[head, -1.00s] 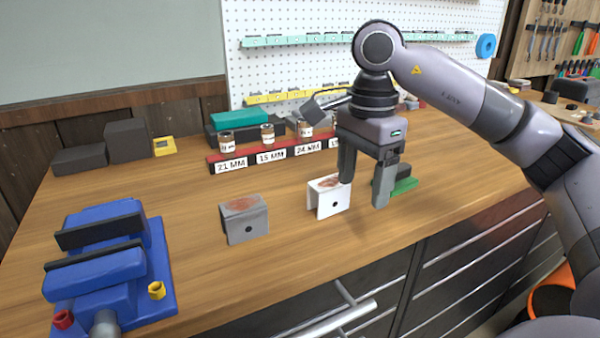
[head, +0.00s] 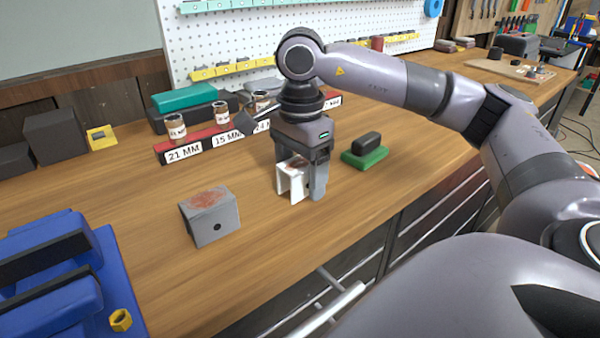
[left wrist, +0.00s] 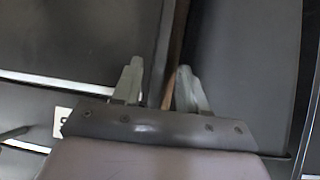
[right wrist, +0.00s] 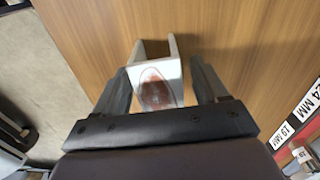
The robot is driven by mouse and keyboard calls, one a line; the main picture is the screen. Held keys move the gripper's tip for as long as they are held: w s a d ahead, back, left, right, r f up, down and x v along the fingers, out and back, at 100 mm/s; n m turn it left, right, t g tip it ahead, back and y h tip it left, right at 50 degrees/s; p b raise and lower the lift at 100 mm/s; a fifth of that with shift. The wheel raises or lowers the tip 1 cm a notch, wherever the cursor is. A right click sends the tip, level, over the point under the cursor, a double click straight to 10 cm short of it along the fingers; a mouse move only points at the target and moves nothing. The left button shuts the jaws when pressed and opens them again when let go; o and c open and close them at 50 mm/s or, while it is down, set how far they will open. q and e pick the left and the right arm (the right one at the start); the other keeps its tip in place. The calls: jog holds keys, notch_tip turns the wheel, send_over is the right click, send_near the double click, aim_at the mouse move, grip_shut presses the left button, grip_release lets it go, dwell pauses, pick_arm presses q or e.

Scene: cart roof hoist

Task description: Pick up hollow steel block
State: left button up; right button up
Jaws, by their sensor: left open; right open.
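A white hollow block (head: 290,182) with a rusty brown patch on top stands on the workbench, partly hidden by my right gripper (head: 301,190). The right gripper points down over it, open, with a finger on either side. In the right wrist view the white block (right wrist: 168,72) lies between the open fingers, with gaps beside it. My left gripper (left wrist: 158,72) is open and empty in the left wrist view, near dark drawer fronts.
A blue vise (head: 55,290) is at the front left. A red-edged rack (head: 200,143) with labels and jars stands behind the blocks. A green piece with a black top (head: 366,153) lies right of the gripper. Bare wood separates the two blocks.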

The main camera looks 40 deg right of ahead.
aim_at(299, 161)
jog(key=shift+f, duration=0.2)
jog(key=c, duration=1.3)
jog(key=shift+o, duration=0.2)
jog(key=shift+r, duration=0.15)
notch_tip(299, 161, up, 6)
jog(key=shift+w+f, duration=0.1)
notch_tip(299, 161, up, 14)
jog(key=p, duration=0.7)
